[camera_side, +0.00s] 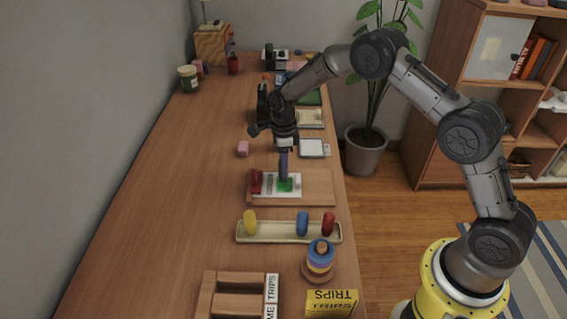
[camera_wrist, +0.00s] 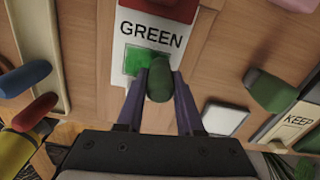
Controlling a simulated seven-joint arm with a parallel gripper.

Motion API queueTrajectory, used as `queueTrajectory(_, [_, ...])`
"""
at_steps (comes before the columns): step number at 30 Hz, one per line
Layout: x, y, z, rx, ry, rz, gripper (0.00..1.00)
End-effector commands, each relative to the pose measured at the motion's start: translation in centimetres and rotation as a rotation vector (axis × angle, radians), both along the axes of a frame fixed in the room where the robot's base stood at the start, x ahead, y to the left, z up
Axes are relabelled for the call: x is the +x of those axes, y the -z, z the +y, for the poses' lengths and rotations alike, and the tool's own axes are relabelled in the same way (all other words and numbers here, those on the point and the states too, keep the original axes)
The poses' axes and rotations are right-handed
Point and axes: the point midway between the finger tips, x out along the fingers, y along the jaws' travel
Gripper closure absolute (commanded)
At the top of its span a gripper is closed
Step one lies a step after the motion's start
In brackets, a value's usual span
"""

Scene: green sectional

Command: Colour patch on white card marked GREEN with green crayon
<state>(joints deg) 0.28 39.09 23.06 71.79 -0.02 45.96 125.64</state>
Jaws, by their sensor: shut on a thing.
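The white card (camera_side: 270,190) lies on a wooden board (camera_side: 318,187). In the wrist view the card (camera_wrist: 125,55) reads GREEN in black letters, with a green colour patch (camera_wrist: 135,62) below the word. The patch has lighter and darker green areas. My gripper (camera_side: 284,176) points down over the patch. Its purple fingers (camera_wrist: 158,88) are shut on the green crayon (camera_wrist: 160,82), whose rounded end shows between them. The crayon overlaps the patch's lower right part in the wrist view. I cannot tell whether its tip touches the card.
A red piece (camera_side: 256,182) sits at the card's left edge. A tray (camera_side: 275,235) in front holds yellow (camera_side: 250,222), blue (camera_side: 302,223) and red (camera_side: 328,223) crayons. A ring stacker (camera_side: 320,262) stands nearer. A dark green rounded object (camera_wrist: 270,90) is right of the card.

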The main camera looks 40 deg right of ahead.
Motion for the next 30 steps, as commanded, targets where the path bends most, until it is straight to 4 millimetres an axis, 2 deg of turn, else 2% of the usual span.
queueTrajectory(20, [-4.5, 0.0, 4.4, 0.0, -0.002, 0.003, 1.0])
queueTrajectory(22, [-4.4, -0.5, 4.4, 0.001, 0.0, -0.001, 1.0])
queueTrajectory(24, [-4.4, -2.1, 4.4, 0.0, 0.0, -0.003, 1.0])
queueTrajectory(30, [-4.4, -3.7, 4.4, 0.0, 0.0, -0.001, 1.0])
